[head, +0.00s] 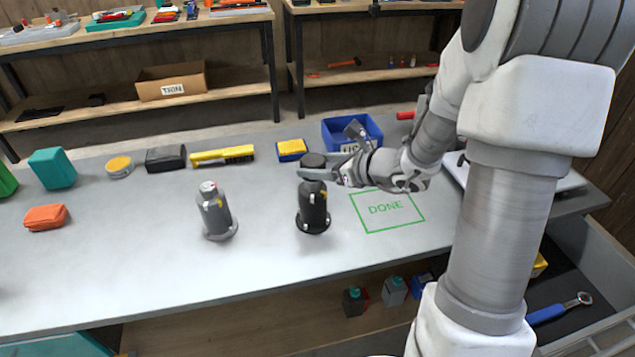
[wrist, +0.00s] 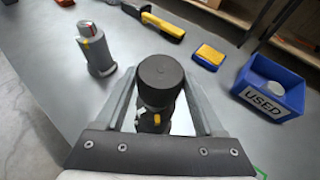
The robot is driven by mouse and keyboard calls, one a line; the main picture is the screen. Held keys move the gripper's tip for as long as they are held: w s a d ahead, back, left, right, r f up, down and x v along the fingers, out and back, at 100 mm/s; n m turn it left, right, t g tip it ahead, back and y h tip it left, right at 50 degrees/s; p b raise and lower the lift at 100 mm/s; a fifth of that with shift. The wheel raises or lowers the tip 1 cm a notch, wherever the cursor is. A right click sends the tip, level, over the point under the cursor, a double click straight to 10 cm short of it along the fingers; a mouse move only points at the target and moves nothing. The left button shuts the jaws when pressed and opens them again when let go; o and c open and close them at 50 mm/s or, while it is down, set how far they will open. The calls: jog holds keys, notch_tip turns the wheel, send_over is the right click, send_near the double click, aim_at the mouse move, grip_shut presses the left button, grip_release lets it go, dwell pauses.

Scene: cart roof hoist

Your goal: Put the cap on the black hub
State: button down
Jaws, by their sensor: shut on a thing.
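The black hub (head: 313,210) stands upright on the grey table, near the middle in the head view. A dark round cap (head: 312,161) is at the top of the hub, and it also shows in the wrist view (wrist: 160,73). My gripper (head: 322,174) is shut on the cap, with one finger on each side of it. In the wrist view my gripper (wrist: 160,95) has the hub (wrist: 153,121) below the cap. Whether the cap touches the hub or sits fully down on it cannot be told.
A grey hub (head: 214,212) stands to the left. A green DONE outline (head: 387,209) is to the right. Behind are a blue USED bin (head: 338,132), a yellow-and-blue sponge (head: 292,150), a yellow-handled brush (head: 222,155) and a black box (head: 165,158). The table front is clear.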

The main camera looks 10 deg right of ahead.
jog(key=shift+f+b, duration=0.55)
jog(key=shift+f, duration=1.45)
jog(key=shift+f, duration=0.15)
grip_release()
jog(key=shift+r, duration=0.3)
jog(key=p+v, duration=0.2)
jog(key=v, duration=0.9)
jog(key=shift+s+d, duration=0.2)
jog(key=shift+s, duration=0.15)
